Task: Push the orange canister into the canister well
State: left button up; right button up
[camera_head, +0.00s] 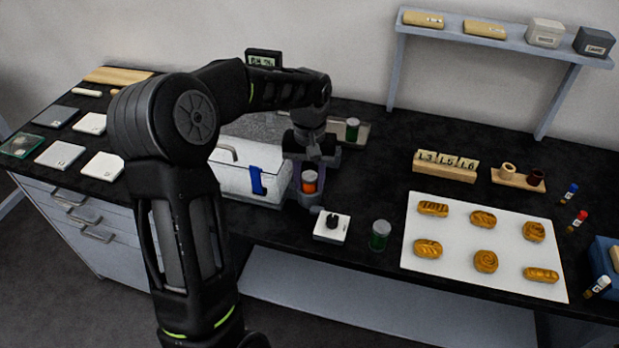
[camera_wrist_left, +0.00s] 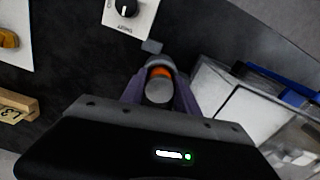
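The orange canister (camera_head: 309,183) stands upright at the front of the bench, beside the white box. In the left wrist view the orange canister (camera_wrist_left: 160,72) shows a grey end and an orange band. My left gripper (camera_head: 311,177) points down over it, with a purple finger on either side, and looks shut on it. The fingers also show in the left wrist view (camera_wrist_left: 160,95). A grey rounded holder (camera_head: 308,200), seemingly the canister well, is around the canister's lower part. How deep the canister sits is hidden. My right gripper is not in view.
A white box (camera_head: 236,180) with a blue strap stands left of the gripper. A white dial plate (camera_head: 332,227) and a green canister (camera_head: 380,234) are close on the right. A white mat (camera_head: 457,247) with pastries lies farther right.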

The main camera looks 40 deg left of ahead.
aim_at(309, 176)
pick_arm(q)
jog(key=o, duration=0.3)
jog(key=shift+o, duration=0.2)
jog(key=shift+r, duration=0.15)
notch_tip(309, 176, up, 12)
dwell(0.3)
jog(key=shift+s, duration=0.1)
dwell(0.8)
